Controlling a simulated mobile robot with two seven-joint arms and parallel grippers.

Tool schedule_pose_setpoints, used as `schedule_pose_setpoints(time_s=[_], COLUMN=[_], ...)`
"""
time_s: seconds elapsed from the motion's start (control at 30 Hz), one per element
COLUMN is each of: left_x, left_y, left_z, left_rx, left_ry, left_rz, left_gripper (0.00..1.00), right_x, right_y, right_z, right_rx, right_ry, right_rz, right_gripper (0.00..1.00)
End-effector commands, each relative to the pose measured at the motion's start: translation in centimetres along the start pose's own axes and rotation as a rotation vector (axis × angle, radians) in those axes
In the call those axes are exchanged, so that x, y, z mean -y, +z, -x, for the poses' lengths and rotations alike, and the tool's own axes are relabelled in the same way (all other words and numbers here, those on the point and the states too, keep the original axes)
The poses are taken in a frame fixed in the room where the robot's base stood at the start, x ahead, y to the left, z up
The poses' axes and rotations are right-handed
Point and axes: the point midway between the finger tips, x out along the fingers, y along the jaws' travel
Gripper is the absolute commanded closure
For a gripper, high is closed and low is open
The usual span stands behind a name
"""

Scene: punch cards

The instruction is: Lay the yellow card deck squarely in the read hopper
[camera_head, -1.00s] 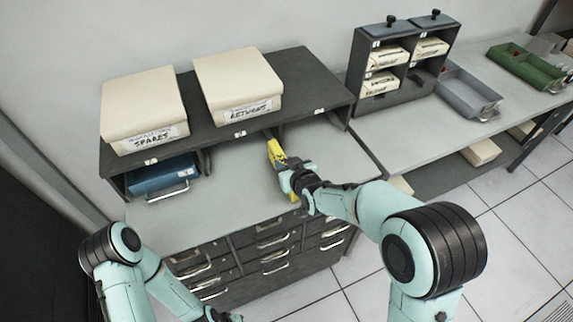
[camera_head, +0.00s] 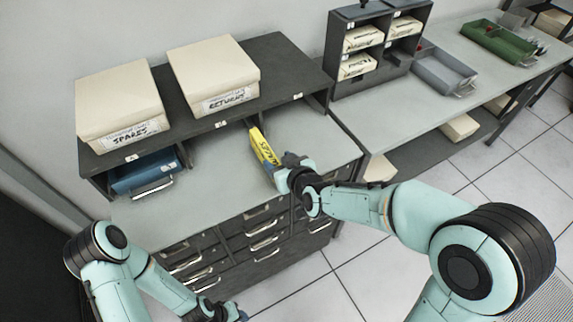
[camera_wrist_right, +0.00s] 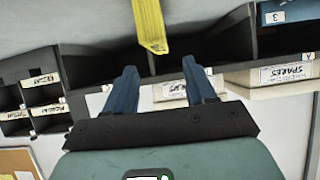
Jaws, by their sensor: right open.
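The yellow card deck (camera_head: 263,149) with dark lettering is on the grey desk top, near the shelf's middle divider. Its long side runs away from me. My right gripper (camera_head: 282,173) is at the deck's near end, and its fingers partly hide that end. In the right wrist view the open fingers (camera_wrist_right: 158,70) have nothing clamped between them, and the yellow deck (camera_wrist_right: 150,25) lies beyond their tips. My left gripper (camera_head: 230,314) shows only partly at the bottom edge, and its jaws cannot be made out. I cannot tell which tray is the read hopper.
Boxes marked SPARES (camera_head: 120,105) and RETURNS (camera_head: 212,75) stand on the dark shelf, with a blue tray (camera_head: 142,175) below. A pigeonhole rack (camera_head: 375,55) holds cream decks. A grey tray (camera_head: 443,72) and a green tray (camera_head: 497,42) are on the right bench. The desk's right part is clear.

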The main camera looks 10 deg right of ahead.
Motion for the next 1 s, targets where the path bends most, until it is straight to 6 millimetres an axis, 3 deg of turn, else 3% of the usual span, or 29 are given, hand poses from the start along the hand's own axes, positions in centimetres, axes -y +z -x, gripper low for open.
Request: schedule_pose_setpoints(time_s=[0.1, 0.23, 0.47, 0.57, 0.67, 0.77, 0.9, 1.0], left_x=[-1.0, -1.5, -1.7, -1.6, -1.6, -1.6, -1.6, -1.6], left_y=[-1.1, -1.9, -2.1, -2.0, -2.0, -2.0, -2.0, -2.0], left_z=[1.6, 2.5, 2.7, 2.6, 2.6, 2.6, 2.6, 2.6], left_rx=[-0.016, -0.025, -0.028, -0.027, -0.026, -0.026, -0.026, -0.027], left_ry=[0.005, 0.009, 0.009, 0.009, 0.009, 0.009, 0.009, 0.009], left_rz=[-0.006, -0.009, -0.01, -0.009, -0.009, -0.009, -0.009, -0.009], left_gripper=[0.57, 0.57, 0.57, 0.57, 0.57, 0.57, 0.57, 0.57], right_x=[0.0, 0.0, -0.1, -0.6, -1.6, -2.9, -4.1, -3.9], right_y=[-0.7, -0.6, -0.1, 1.4, 4.9, 10.5, 20.9, 28.7], right_z=[2.3, 3.7, 4.3, 3.7, 2.4, 0.9, 0.1, 1.1], right_rx=[-0.006, -0.005, 0.002, 0.041, 0.132, 0.267, 0.506, 0.678], right_ry=[-0.002, -0.001, 0.003, 0.019, 0.051, 0.083, 0.111, 0.113], right_rz=[-0.001, 0.0, 0.002, 0.003, -0.005, -0.036, -0.142, -0.265], right_gripper=[0.45, 0.45, 0.45, 0.45, 0.45, 0.45, 0.45, 0.45])
